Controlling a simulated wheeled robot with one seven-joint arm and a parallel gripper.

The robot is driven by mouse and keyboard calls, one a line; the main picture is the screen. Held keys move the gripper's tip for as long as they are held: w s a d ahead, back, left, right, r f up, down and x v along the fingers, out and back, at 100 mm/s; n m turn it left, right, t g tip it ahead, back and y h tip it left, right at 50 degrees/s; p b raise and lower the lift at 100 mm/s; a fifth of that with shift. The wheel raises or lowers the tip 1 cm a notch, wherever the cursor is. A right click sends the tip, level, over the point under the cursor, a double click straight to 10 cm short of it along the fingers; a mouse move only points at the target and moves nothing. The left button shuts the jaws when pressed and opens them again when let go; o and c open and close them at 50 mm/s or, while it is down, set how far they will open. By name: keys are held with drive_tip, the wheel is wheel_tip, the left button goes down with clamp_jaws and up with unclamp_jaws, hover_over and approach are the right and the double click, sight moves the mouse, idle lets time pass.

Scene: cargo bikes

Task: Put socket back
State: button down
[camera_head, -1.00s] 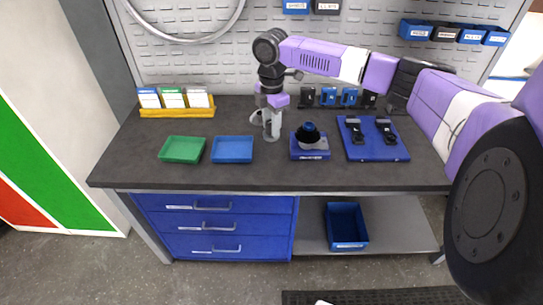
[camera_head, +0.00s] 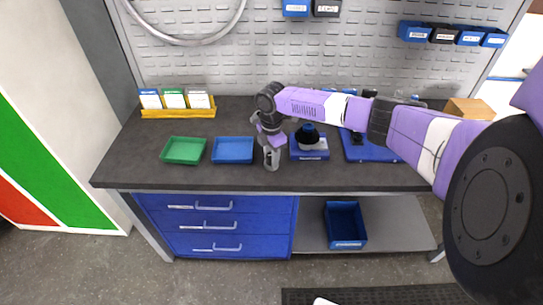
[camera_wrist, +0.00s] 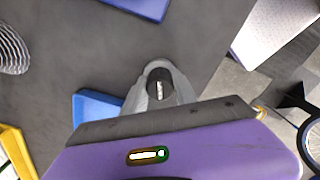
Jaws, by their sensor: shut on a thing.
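My gripper (camera_head: 271,161) is over the front part of the dark workbench, in front of and between the blue tray and the blue stand. In the wrist view, my gripper (camera_wrist: 160,92) is shut around a small dark cylindrical piece with a light centre, seen end-on, which looks like the socket (camera_wrist: 160,85). The socket is too small to make out in the head view. The blue stand (camera_head: 310,154) holds a dark round piece with a blue top (camera_head: 308,135). A blue board (camera_head: 362,152) lies to its right, partly hidden by my arm.
A green tray (camera_head: 183,150) and a blue tray (camera_head: 233,150) lie left of my gripper. A yellow card holder (camera_head: 178,113) stands behind them. A wooden block (camera_head: 468,108) is at the back right. The bench's front edge (camera_head: 240,188) is close to my gripper.

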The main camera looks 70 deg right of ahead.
drive_tip(key=shift+f, duration=0.15)
drive_tip(key=c, duration=1)
unclamp_jaws()
wheel_tip(320, 180, up, 12)
drive_tip(key=b, duration=0.1)
drive_tip(key=shift+r+b, duration=0.2)
drive_tip(key=shift+b, duration=0.15)
